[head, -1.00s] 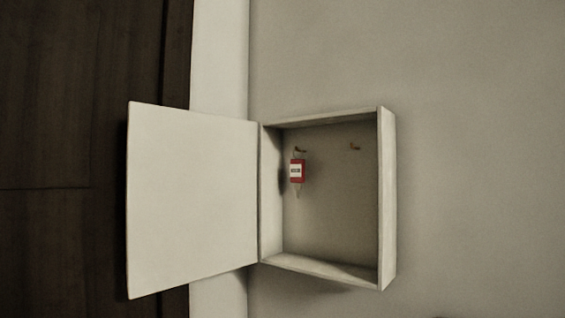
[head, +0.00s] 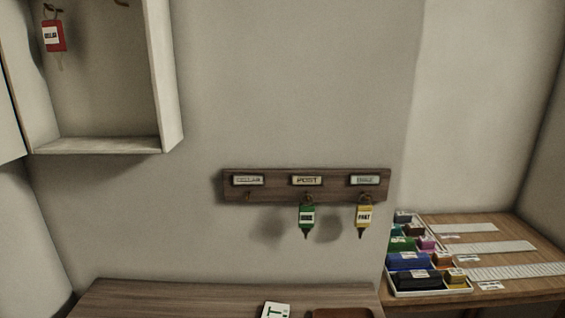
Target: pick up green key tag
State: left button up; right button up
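The green key tag (head: 307,216) hangs from the middle hook of a wooden key rack (head: 276,190) on the wall, below the label reading POST. Its key points down beneath it. A yellow key tag (head: 363,215) hangs from the rack's right hook. The left hook of the rack is empty. A red key tag (head: 53,36) hangs inside the open wall cabinet (head: 172,80) at the upper left. Neither of my grippers is in view.
A wooden table (head: 190,299) stands below the rack, with a white card (head: 275,311) and a brown tray (head: 342,313) at its front. A second table at right holds a tray (head: 433,291) of several coloured blocks and white strips (head: 515,271). The wall around the rack is clear.

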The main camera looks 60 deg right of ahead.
aim_at(306, 212)
jog(key=z, duration=1.7)
jog(key=j, duration=0.1)
